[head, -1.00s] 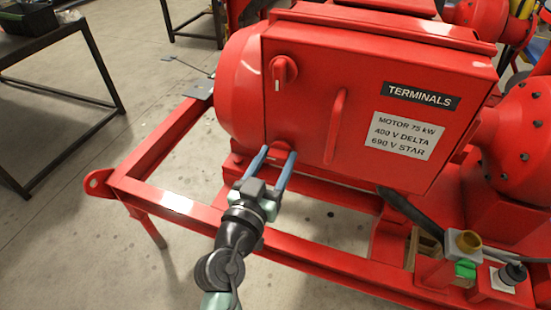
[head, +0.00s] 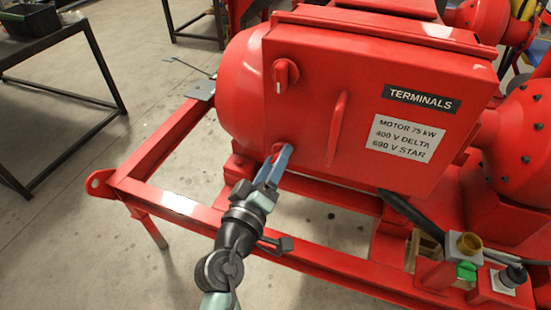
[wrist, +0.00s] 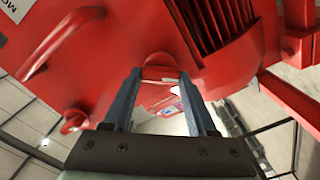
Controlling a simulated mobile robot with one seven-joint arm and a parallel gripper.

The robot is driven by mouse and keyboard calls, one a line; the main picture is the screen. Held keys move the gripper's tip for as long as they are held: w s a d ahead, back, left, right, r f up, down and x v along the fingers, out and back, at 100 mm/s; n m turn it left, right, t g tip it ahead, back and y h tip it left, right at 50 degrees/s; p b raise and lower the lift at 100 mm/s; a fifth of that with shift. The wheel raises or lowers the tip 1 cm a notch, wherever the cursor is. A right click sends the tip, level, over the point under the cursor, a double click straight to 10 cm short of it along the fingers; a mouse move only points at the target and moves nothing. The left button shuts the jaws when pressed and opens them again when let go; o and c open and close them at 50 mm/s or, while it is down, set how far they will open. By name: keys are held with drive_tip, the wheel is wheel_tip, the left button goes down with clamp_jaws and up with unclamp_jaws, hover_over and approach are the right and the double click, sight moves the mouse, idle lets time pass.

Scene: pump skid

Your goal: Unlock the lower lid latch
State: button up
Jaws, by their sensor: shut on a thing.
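The red lid of the terminal box (head: 310,110) is closed and carries two red knob latches at its left edge. The lower lid latch (head: 277,148) is mostly hidden by my gripper (head: 278,160), whose blue fingers are shut on it. In the wrist view, the rounded latch (wrist: 160,62) shows between the tips of my gripper (wrist: 160,76). The fingers stand apart by the latch's width. The upper latch (head: 286,73) has a white mark pointing down; it also shows in the wrist view (wrist: 73,122).
A vertical red handle (head: 335,127) stands out from the lid, right of the latches. The red skid frame (head: 180,205) runs below my arm. A dark table (head: 60,35) stands at left.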

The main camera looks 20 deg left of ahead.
drive_tip(key=shift+f+n+p, duration=0.1)
drive_tip(key=shift+n+p, duration=0.9)
drive_tip(key=shift+n, duration=2.7)
drive_tip(key=o, duration=1.4)
drive_tip(key=shift+c, duration=0.2)
drive_tip(key=s+b, duration=0.2)
drive_tip(key=s, duration=1.1)
